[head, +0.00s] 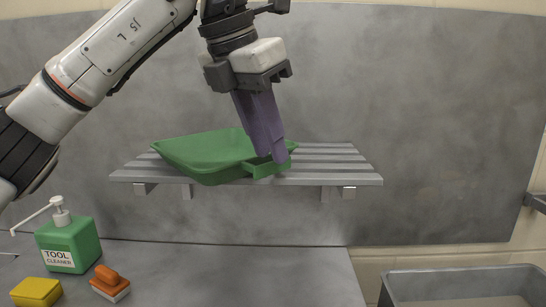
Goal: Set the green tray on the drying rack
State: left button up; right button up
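The green tray (205,152) is on the slatted grey drying rack (350,170), toward its left and middle, with its open side up. Its near edge reaches the rack's front edge; I cannot tell if it lies fully flat. My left gripper (272,158) comes down from above, its purple fingers overlapping the tray's right end by the handle-like lip (267,168). The fingers are seen nearly edge-on and hide part of that end, so I cannot tell whether they grip it. My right gripper is not in view.
A green tool cleaner bottle (72,243), a yellow sponge (36,291) and an orange-handled brush (110,284) stand on the grey counter (230,275) below. A grey basin (465,284) is at the lower right. The rack's right end is bare.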

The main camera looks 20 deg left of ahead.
pick_arm(q)
jog(key=v, duration=0.8)
jog(key=shift+r+p, duration=0.15)
jog(key=shift+p, duration=0.3)
jog(key=shift+s, duration=0.1)
